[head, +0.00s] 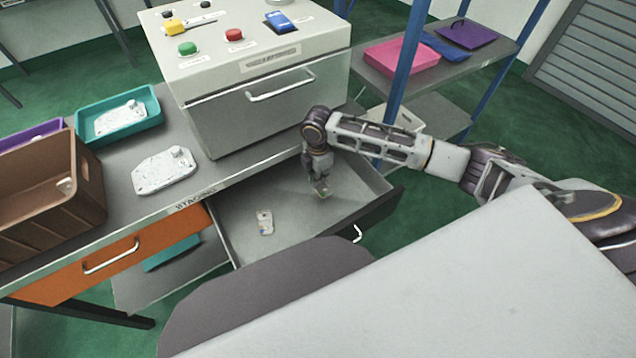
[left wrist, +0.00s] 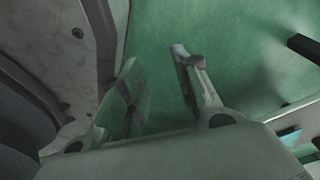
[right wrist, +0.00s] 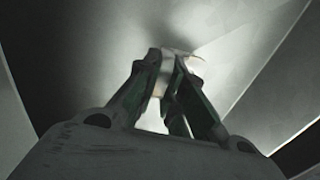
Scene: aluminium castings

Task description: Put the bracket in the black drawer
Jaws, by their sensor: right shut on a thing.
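The black drawer (head: 378,212) is pulled open under the bench, its grey inside showing. My right gripper (head: 321,188) reaches down into it from above, toward the right side of its floor. In the right wrist view the right gripper (right wrist: 172,75) is shut on a small pale metal piece, likely the bracket (right wrist: 184,60), mostly hidden by the fingers. I cannot tell whether it touches the drawer floor. Another small metal piece (head: 265,222) lies in the drawer to the left. My left gripper (left wrist: 160,75) is open and empty over green floor, outside the head view.
A flat casting (head: 164,171) lies on the bench, and another sits in a teal tray (head: 90,128). A brown crate (head: 45,200) stands at the left. A grey control box (head: 250,105) stands behind the drawer. A blue shelf post (head: 408,55) rises near my right arm.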

